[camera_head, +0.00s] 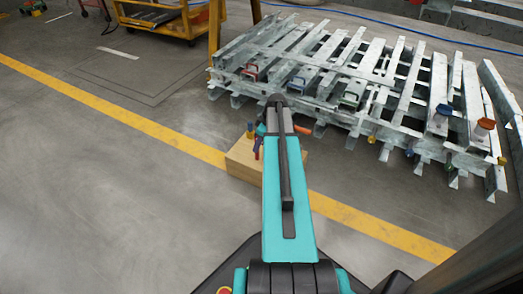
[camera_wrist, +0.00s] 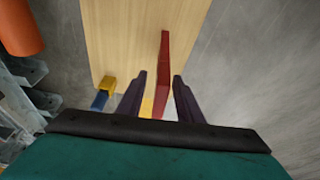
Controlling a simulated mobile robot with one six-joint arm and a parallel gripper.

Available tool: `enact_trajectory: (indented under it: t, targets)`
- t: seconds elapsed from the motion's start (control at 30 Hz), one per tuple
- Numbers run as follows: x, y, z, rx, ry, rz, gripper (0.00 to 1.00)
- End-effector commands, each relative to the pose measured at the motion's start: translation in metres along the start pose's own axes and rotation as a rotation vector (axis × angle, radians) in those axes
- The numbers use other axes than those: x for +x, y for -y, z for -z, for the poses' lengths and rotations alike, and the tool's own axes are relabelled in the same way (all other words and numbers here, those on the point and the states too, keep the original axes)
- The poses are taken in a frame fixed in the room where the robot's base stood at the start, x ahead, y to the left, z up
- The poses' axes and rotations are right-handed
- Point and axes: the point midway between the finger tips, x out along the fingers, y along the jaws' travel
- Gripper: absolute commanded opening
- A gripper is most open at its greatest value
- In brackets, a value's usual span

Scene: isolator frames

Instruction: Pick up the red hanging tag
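The red hanging tag (camera_wrist: 163,72) is a thin, upright-looking red strip in the middle of the wrist view. It stands out over the wooden block (camera_wrist: 109,40). My gripper (camera_wrist: 159,75) is open, with one dark finger on each side of the tag's lower part. Narrow gaps show between the tag and both fingers. A yellow piece (camera_wrist: 147,106) shows beside the tag's lower end, between the fingers. In the head view my gripper is over the wooden block (camera_head: 241,163) and mostly hidden by my arm. A small red part there cannot be clearly identified as the tag.
A blue and yellow piece (camera_wrist: 104,93) lies just left of the left finger. An orange cylinder (camera_wrist: 19,28) is at the upper left. In the head view, a stack of metal frames (camera_head: 330,65) lies behind the block, with a yellow cart (camera_head: 165,20) farther back. Open floor lies left.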

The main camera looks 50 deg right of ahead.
Motion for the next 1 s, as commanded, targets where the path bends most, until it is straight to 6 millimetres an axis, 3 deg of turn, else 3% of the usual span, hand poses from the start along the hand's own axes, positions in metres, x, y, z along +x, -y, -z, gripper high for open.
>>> enact_trajectory:
  t: [0.5, 0.7, 1.0]
  targets:
    - [-0.0001, 0.0, -0.0002, 0.0, 0.0, 0.0, 0.33]
    - [-0.0002, 0.0, -0.0003, 0.0, 0.0, 0.0, 0.01]
    - [-0.0004, -0.0001, -0.0003, 0.0, 0.0, 0.0, 0.0]
